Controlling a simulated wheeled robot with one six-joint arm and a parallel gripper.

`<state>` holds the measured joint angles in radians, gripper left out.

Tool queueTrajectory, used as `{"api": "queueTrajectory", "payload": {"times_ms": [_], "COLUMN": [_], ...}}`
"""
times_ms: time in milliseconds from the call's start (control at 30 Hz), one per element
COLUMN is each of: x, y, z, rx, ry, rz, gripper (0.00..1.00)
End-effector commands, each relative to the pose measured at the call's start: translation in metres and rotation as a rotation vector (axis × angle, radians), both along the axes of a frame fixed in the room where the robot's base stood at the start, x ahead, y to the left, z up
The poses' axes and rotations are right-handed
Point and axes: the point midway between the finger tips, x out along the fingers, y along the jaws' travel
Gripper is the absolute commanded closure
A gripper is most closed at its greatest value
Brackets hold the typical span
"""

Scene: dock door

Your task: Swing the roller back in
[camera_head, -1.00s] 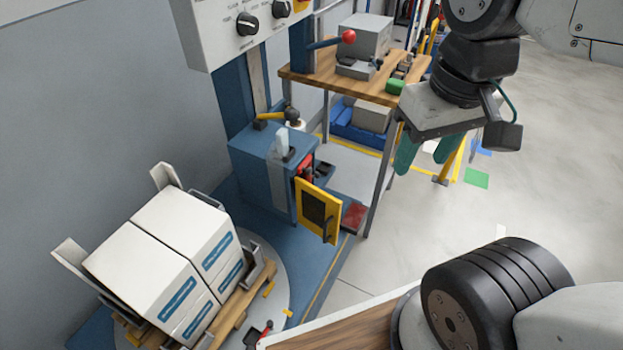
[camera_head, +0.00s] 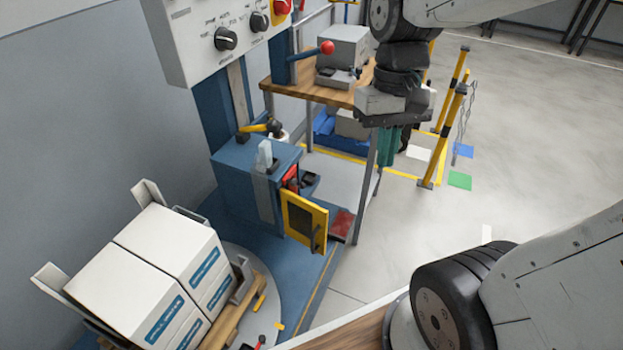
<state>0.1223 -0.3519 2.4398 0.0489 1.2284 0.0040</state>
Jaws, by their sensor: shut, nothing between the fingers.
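My gripper (camera_head: 388,150) has green fingers that point down and sit together, shut and empty. It hangs in the air in front of the wooden bench, to the right of the blue wrapping machine cabinet (camera_head: 232,185). A yellow-framed panel (camera_head: 303,219) with a dark middle and a handle stands swung out from the cabinet's open front. It is below and left of my gripper, well apart from it. Red and dark parts (camera_head: 291,178) show in the opening behind the panel. I cannot clearly make out which part is the roller.
A wooden bench (camera_head: 290,88) with a red-knobbed lever (camera_head: 326,47) stands behind the cabinet. White boxes (camera_head: 150,270) sit on a pallet on the turntable at lower left. Yellow posts (camera_head: 443,135) stand right of the bench.

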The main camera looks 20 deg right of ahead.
Motion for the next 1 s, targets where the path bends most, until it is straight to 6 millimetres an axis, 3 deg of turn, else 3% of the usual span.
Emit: {"api": "queueTrajectory", "payload": {"times_ms": [567,1000], "x": [0.103,0.179], "y": [-0.021,-0.043], "z": [-0.061,-0.140], "rx": [0.133,0.236], "ry": [0.211,0.349], "rz": [-0.256,-0.506], "gripper": [1.00,1.00]}}
